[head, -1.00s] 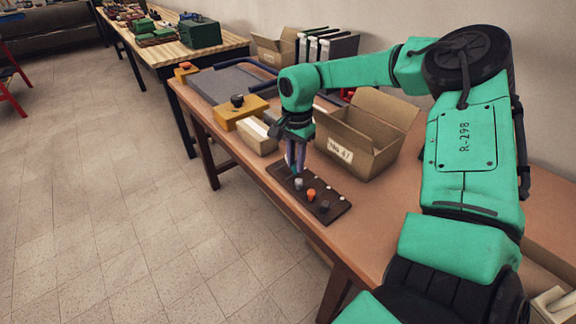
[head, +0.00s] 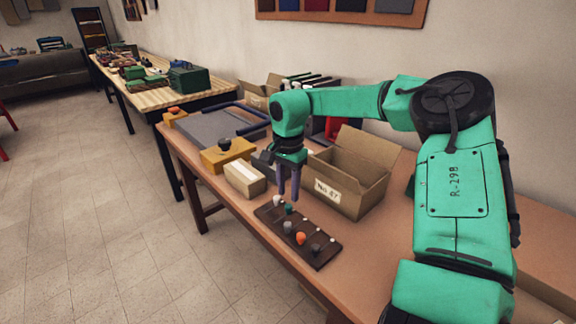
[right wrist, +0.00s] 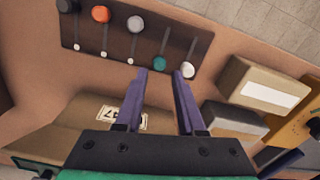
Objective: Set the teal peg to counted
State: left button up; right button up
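The teal peg (head: 288,209) stands in a dark peg board (head: 322,262) on the table. In the right wrist view the teal peg (right wrist: 159,63) is at the end of its slot nearer the box, and the bare slot runs away from it. The white peg (right wrist: 188,70) beside it is at that same end. The grey peg (right wrist: 136,23), orange peg (right wrist: 101,14) and dark peg (right wrist: 67,5) are at the opposite end, with white dots showing at their box-side ends. My right gripper (head: 288,195) is open and empty, above and apart from the teal peg. My left gripper is out of view.
An open cardboard box (head: 340,200) stands close behind the board. A small pale box (head: 243,180) and a yellow block with a dark knob (head: 226,156) lie to its left. The table's front edge runs close to the board.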

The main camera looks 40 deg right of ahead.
aim_at(288, 205)
notch_tip(288, 205, up, 11)
jog(key=shift+f, duration=0.1)
dwell(0.4)
